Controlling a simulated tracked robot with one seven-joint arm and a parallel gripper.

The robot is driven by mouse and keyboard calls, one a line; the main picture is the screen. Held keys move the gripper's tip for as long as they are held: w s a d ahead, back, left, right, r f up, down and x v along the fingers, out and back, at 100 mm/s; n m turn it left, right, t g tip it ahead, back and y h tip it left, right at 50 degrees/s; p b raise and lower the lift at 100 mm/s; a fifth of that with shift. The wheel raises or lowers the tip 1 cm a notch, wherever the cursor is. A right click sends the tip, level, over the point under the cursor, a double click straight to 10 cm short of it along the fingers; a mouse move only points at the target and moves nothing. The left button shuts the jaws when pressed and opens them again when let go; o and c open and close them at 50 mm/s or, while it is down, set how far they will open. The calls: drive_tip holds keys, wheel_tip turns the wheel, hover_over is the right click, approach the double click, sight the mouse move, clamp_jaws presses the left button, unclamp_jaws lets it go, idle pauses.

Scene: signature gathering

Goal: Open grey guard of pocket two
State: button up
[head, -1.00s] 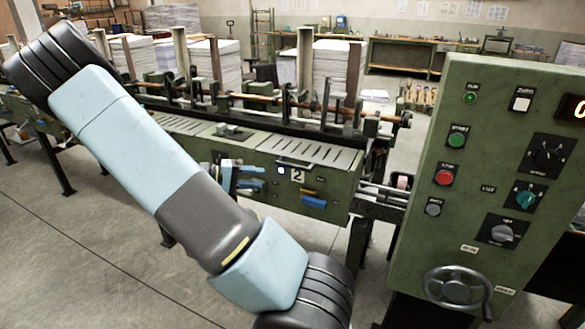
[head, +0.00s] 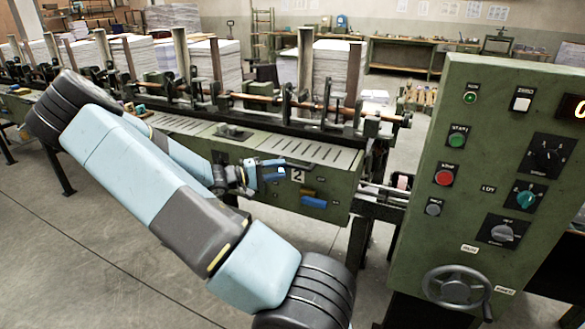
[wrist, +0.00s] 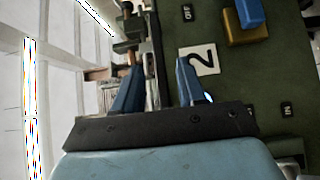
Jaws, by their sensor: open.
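Pocket two is the green box front (head: 340,190) with a white "2" label (head: 297,175), which also shows in the wrist view (wrist: 200,60). A grey slotted plate (head: 305,150) lies flat on top above the label and looks like its grey guard. My gripper (head: 272,170) has two blue fingers, apart and empty, in front of the green box, just left of the label. In the wrist view my gripper (wrist: 160,82) points toward the box, with one finger overlapping the label's edge. I cannot tell whether it touches anything.
A blue block (head: 314,202) on a yellowish mount sits below the label. A rail with upright posts (head: 290,100) runs behind the plates. A green control panel (head: 480,190) with a handwheel stands close on the right. The floor (head: 80,240) is open at left.

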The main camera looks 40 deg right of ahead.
sight(291, 167)
drive_tip(key=x, duration=0.5)
drive_tip(key=shift+s+d, duration=0.15)
drive_tip(key=shift+d, duration=0.2)
drive_tip(key=shift+c, duration=0.4)
clamp_jaws()
